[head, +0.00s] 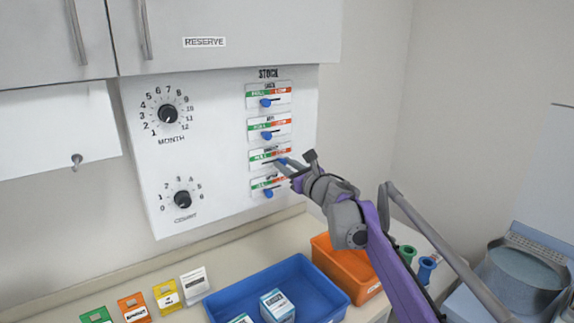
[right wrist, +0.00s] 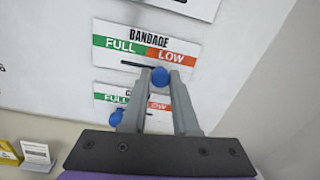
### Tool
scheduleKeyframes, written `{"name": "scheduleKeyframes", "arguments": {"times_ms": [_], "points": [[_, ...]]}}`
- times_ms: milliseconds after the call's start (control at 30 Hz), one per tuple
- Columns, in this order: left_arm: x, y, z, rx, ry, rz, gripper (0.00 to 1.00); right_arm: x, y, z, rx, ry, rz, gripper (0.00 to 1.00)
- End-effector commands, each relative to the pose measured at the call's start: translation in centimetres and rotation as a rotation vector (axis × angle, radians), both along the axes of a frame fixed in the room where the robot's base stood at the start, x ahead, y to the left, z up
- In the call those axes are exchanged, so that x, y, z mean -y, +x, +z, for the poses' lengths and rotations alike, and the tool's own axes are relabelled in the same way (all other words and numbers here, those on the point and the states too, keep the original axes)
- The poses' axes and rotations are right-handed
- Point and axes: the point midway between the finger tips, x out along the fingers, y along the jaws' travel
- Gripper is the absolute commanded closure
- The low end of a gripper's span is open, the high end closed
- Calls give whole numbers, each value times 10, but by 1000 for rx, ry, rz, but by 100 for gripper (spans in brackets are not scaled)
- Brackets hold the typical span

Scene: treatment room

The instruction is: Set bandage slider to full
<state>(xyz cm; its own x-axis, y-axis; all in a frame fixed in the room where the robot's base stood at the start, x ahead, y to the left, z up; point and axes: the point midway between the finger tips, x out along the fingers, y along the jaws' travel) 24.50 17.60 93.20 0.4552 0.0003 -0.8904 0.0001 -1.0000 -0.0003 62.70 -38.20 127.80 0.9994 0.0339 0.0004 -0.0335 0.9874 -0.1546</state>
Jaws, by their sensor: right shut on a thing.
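The bandage slider has a blue knob (right wrist: 159,77) on a horizontal slot, under a label (right wrist: 146,47) reading BANDAGE, with green FULL at left and red LOW at right. The knob is just right of the green-red boundary, on the LOW side; bare slot shows to its left. In the head view the knob (head: 283,160) shows on the third stock strip from the top. My right gripper (head: 286,166) reaches it from the right. In the right wrist view its two fingers (right wrist: 160,84) are shut on the knob, one on each side. My left gripper is not in view.
Above are two similar sliders with blue knobs (head: 266,102) (head: 266,135); another knob (head: 268,193) lies close below. Month (head: 168,113) and count (head: 182,199) dials sit left on the panel. A blue tray (head: 225,301) and an orange bin (head: 345,275) stand on the counter below.

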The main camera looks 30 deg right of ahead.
Motion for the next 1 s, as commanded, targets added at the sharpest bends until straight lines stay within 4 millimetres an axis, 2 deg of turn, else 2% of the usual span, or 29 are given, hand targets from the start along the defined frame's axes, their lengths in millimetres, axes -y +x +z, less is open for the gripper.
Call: {"name": "scheduleKeyframes", "arguments": {"times_ms": [100, 233, 567, 600, 767, 1000], "points": [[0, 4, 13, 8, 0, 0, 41, -24, -2, 4, 2, 0, 6, 100], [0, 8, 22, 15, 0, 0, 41, -45, -3, 3, 1, -2, 5, 100], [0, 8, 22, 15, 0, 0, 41, -51, -4, 0, 0, -1, 5, 100], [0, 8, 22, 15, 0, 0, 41, -52, -4, 0, 0, -1, 5, 70], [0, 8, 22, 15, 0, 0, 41, -51, -4, 0, 0, -1, 5, 42], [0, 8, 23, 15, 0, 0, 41, -50, -4, 0, 0, -1, 3, 42]]}}
